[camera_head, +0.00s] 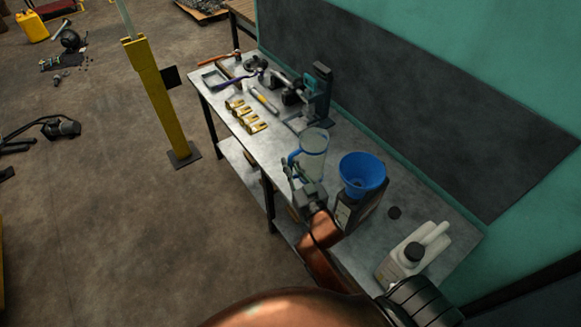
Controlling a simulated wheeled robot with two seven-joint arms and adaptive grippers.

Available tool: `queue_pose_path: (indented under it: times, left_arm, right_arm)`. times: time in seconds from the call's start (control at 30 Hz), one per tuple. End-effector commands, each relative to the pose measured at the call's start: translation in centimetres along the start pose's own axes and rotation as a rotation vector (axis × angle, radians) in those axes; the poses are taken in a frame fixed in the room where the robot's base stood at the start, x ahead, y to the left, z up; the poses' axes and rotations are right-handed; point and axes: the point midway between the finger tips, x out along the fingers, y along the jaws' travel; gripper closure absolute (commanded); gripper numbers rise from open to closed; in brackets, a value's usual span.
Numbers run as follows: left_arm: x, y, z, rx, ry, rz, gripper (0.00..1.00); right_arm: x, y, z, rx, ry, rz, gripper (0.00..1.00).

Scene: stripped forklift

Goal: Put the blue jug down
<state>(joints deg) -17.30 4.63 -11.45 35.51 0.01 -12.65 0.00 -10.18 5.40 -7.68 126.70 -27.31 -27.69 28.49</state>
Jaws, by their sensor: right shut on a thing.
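My right gripper (294,170) is shut on the jug's handle side, at the bench's front edge. The arm behind it comes up from the bottom of the picture. The gripper hides part of the handle and lower jug. My left gripper is not in view.
A blue funnel (362,172) sits on a dark container (349,211) just right of the jug. A white canister (411,254) stands further right. Several brass-coloured parts (248,118), tools and a dark press-like device (319,92) occupy the bench's left half. A yellow post (158,98) stands on the floor.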

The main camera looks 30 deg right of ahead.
Motion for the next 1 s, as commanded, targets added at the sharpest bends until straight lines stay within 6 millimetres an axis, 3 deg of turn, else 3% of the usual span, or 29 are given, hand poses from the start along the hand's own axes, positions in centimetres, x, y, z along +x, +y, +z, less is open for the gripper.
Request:
queue_pose_path:
  times: [0.2,0.4,0.73,1.0]
  left_arm:
    - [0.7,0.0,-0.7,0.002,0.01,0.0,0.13]
    - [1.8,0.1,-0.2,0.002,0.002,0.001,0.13]
    - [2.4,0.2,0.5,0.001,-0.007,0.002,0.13]
    - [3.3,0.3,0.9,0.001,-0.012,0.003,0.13]
  right_arm:
    - [5.2,1.2,2.4,-0.003,0.002,0.002,1.0]
    - [8.0,1.9,6.2,0.001,-0.001,0.003,1.0]
    - [9.8,2.3,8.2,0.001,0.001,0.002,1.0]
    - [9.9,2.2,11.5,0.001,0.001,0.001,1.0]
